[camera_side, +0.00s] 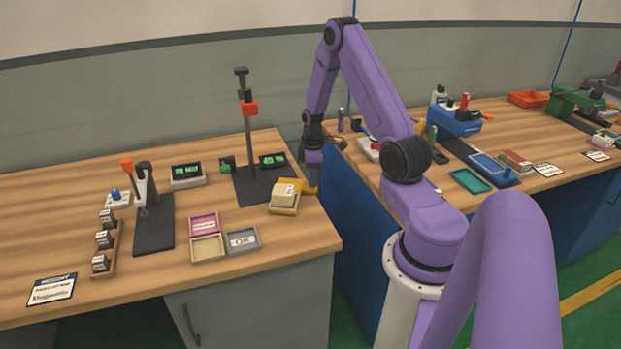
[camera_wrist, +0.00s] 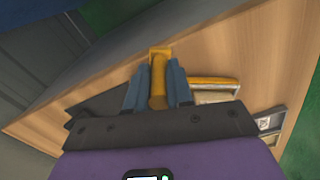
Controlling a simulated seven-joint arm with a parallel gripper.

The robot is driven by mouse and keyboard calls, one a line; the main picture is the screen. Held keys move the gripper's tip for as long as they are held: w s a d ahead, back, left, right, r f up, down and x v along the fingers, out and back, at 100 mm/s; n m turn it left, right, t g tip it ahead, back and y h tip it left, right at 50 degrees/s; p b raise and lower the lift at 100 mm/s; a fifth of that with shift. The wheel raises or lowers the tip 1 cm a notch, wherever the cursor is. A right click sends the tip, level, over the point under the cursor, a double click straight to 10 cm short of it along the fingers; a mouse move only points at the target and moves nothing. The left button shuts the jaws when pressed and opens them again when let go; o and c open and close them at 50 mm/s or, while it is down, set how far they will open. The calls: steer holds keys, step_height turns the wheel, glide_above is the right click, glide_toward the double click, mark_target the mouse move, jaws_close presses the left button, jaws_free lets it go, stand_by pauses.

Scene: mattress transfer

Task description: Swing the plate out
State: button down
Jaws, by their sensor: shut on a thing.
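The yellow plate (camera_side: 285,210) is at the right part of the left bench, in front of the dark base of a tall stand (camera_side: 248,150). A beige stack (camera_side: 284,194) sits on it. A yellow handle (camera_side: 308,188) reaches from the plate toward the bench's right edge. My gripper (camera_side: 312,180) comes down over that handle. In the wrist view my gripper (camera_wrist: 157,85) has its two blue-grey fingers on either side of the yellow handle (camera_wrist: 158,92), shut on it. The plate's yellow edge (camera_wrist: 214,82) shows to the right, partly hidden by the gripper body.
Pink, beige and grey trays (camera_side: 242,240) lie left of the plate. A lever press (camera_side: 148,190), a stamp rack (camera_side: 104,242) and a display box (camera_side: 187,176) stand farther left. A gap separates this bench from the right bench (camera_side: 500,120).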

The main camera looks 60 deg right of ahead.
steer(key=shift+w+d+n, duration=0.1)
steer(key=shift+d+n, duration=1.05)
steer(key=shift+n, duration=0.35)
steer(key=shift+w+d+r, duration=0.1)
steer(key=shift+d, duration=0.1)
steer(key=c, duration=1)
jaws_free()
steer(key=shift+a, duration=0.1)
step_height(320, 180, up, 17)
steer(key=shift+r, duration=0.15)
